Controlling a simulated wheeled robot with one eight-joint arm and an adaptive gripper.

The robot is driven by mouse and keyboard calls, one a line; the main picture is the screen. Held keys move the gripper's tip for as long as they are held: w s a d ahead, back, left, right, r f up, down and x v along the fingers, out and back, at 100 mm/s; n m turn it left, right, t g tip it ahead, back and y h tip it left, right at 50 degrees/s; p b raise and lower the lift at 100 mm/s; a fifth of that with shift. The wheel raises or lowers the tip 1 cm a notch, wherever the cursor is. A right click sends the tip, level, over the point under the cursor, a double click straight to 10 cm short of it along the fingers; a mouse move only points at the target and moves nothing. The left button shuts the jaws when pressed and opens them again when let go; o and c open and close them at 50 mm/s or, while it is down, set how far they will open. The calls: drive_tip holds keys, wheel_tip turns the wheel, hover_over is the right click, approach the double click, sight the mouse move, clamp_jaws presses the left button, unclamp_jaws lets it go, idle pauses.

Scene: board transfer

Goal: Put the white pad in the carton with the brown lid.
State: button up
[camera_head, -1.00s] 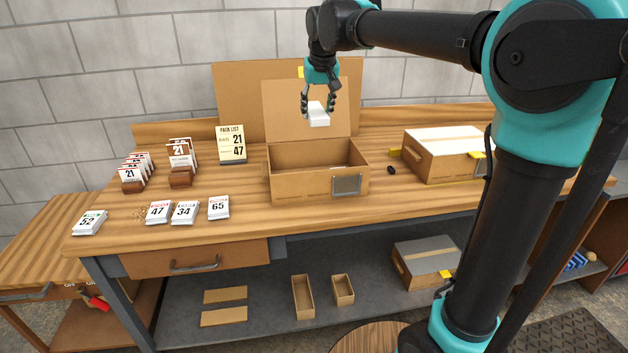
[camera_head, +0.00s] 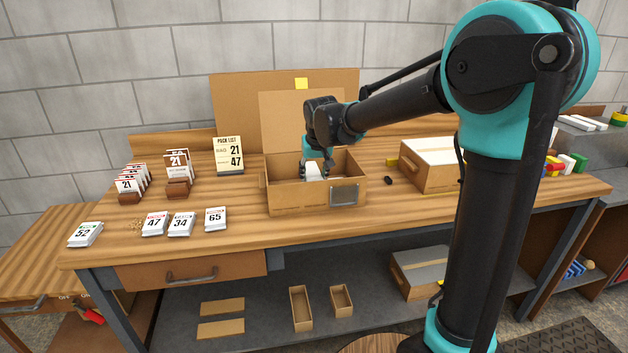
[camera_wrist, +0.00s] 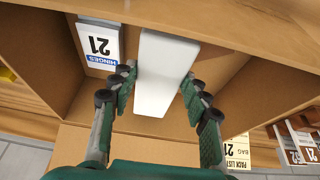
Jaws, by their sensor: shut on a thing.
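The open carton (camera_head: 290,197) stands mid-bench with its brown lid (camera_head: 285,115) raised behind it. My gripper (camera_head: 313,168) reaches down into the carton, its fingers partly hidden by the front wall. It is shut on the white pad (camera_wrist: 165,75), one finger on each long side in the wrist view. The pad (camera_head: 312,172) is inside the carton's opening in the head view; I cannot tell whether it touches the floor. A packet marked 21 HINGES (camera_wrist: 99,46) lies in the carton beside the pad, apart from it.
A white-topped carton (camera_head: 430,165) stands to the right, with a small black object (camera_head: 388,180) between. Numbered packets (camera_head: 180,224) and card racks (camera_head: 178,175) fill the left side. A pack list sign (camera_head: 229,156) reads 21 and 47. Bare bench lies in front.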

drive_tip(key=shift+f, duration=1)
drive_tip(key=shift+f, duration=0.6)
drive_tip(key=o, duration=0.9)
drive_tip(key=shift+o, duration=0.2)
drive_tip(key=shift+r, duration=0.5)
drive_tip(key=v, duration=1.2)
drive_tip(key=shift+r, duration=0.15)
